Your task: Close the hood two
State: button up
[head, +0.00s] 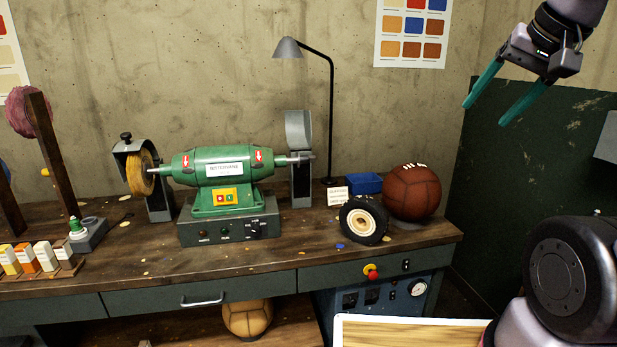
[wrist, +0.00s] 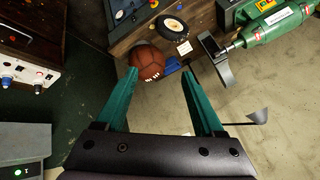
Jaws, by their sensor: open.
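A green bench grinder (head: 215,167) stands on the workbench. A grey hood (head: 299,130) at its right end stands raised on a grey upright bracket, beside the bare shaft end. A second grey hood (head: 132,146) at the left end sits over a yellow wheel. Neither hood carries a readable number. My gripper (head: 485,108) is open and empty at the upper right, well apart from both hoods. In the wrist view my gripper's teal fingers (wrist: 162,85) are spread, and the right-end hood assembly (wrist: 217,60) shows beyond them.
A brown leather ball (head: 411,192), a small wheel (head: 363,220), a blue box (head: 365,184) and a small sign lie right of the grinder. A black desk lamp (head: 331,110) rises behind the right hood. Bottles stand at the left. The bench front is mostly clear.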

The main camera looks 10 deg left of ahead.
aim_at(298, 122)
jog(key=i+j+u, duration=0.3)
jog(key=i+u, duration=0.3)
jog(key=i, duration=0.2)
jog(key=u, duration=1.05)
